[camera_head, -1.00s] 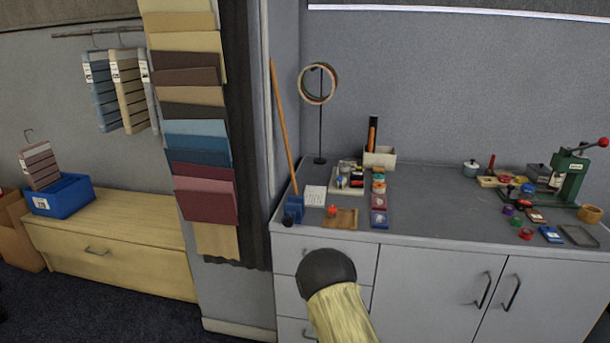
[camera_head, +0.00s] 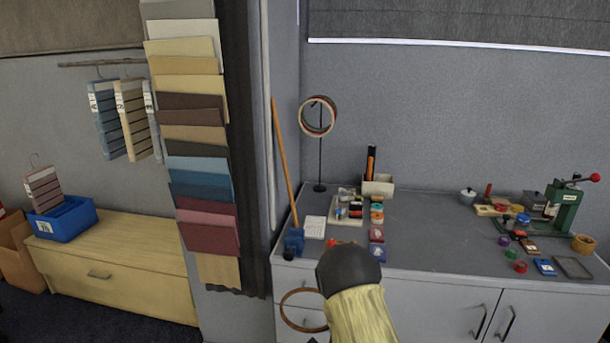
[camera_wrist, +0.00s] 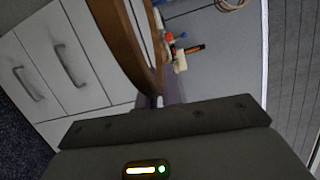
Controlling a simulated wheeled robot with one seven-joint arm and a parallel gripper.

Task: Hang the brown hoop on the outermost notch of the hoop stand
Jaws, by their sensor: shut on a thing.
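The brown hoop (camera_head: 281,311) hangs in front of the grey cabinet drawers in the head view, low and below the counter top. It fills the upper middle of the wrist view as a large brown curve (camera_wrist: 125,45). My gripper (camera_wrist: 160,101) is shut on the hoop's rim in the wrist view; its fingertips are partly hidden by the hoop and gripper body. The hoop stand (camera_head: 320,162) is a thin dark pole on the counter with several hoops (camera_head: 303,118) near its top. The separate notches are too small to tell apart.
The grey counter (camera_head: 430,222) carries a pen box (camera_head: 380,188), small jars and cards right of the stand, and a green press (camera_head: 565,208) at far right. A wooden stick (camera_head: 285,160) leans left of the stand. Fabric samples (camera_head: 205,190) hang further left.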

